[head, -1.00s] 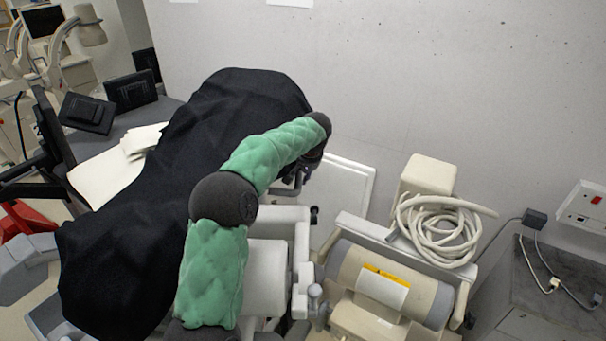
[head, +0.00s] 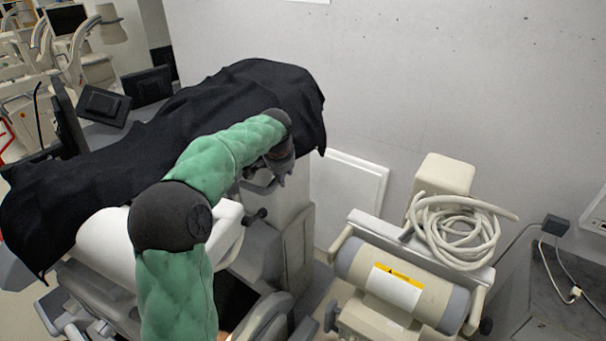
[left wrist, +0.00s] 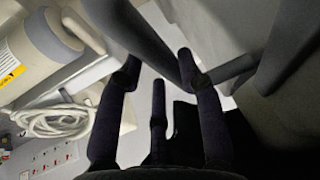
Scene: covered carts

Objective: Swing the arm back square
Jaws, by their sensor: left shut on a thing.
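A black cloth (head: 150,150) lies draped over a long machine arm, running from the left edge to the upper middle in the head view. A white rounded part of the machine (head: 105,240) shows below the cloth, beside a grey column (head: 285,225). My left gripper (head: 282,172), on the green-sleeved arm, is at the right end of the cloth, by the top of the column. In the left wrist view its dark fingers (left wrist: 158,75) are shut around a grey bar (left wrist: 148,35). Where the bar joins the machine is hidden. My right gripper is not in view.
A beige cylinder unit (head: 400,285) with a yellow-edged label stands to the right. A coiled pale hose (head: 455,228) lies above it. A plain wall (head: 420,70) closes the back. Dark monitors (head: 148,86) stand behind the cloth at left.

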